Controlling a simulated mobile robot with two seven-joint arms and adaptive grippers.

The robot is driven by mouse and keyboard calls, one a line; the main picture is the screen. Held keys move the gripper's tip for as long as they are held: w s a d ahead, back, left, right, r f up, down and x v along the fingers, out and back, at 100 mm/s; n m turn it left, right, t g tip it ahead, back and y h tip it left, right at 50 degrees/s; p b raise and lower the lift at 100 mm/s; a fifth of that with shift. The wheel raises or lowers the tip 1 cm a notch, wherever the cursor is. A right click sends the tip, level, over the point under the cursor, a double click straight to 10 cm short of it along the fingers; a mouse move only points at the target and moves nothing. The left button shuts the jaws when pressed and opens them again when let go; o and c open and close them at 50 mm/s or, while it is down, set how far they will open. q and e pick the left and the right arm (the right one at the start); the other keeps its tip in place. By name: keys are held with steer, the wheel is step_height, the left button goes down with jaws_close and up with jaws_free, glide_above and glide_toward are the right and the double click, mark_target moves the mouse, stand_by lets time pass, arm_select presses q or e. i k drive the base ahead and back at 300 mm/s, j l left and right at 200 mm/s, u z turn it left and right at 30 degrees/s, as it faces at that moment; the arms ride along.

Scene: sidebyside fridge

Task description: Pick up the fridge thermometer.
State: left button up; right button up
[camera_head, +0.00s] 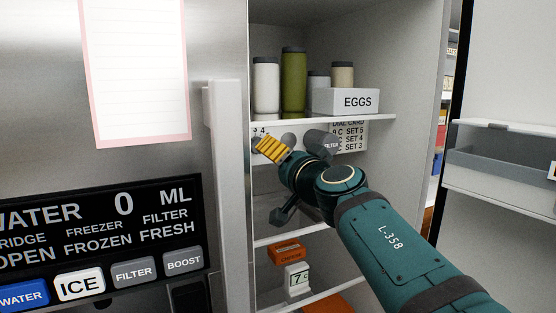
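The fridge thermometer (298,281), a small white block with a dark "7" on its face, stands upright on a low shelf inside the open fridge compartment. My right gripper (278,183) is in the compartment above it, in front of the dial panel. One finger has yellow and dark stripes; a dark finger sits lower and well apart. It looks open, with nothing seen between the fingers. The thermometer is clear of the gripper. My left gripper is not in view.
An orange box (287,252) is just behind the thermometer, and something orange (327,304) lies below right. Bottles and an EGGS box (346,102) fill the upper shelf. The other door and its handle (227,190) stand at left; the open door (500,190) is at right.

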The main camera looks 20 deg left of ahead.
mark_target(297, 276)
steer(key=k+l, duration=0.25)
steer(key=l, duration=0.15)
steer(key=k+l, duration=0.2)
steer(key=l, duration=0.15)
steer(key=k+l, duration=0.25)
steer(key=l, duration=0.15)
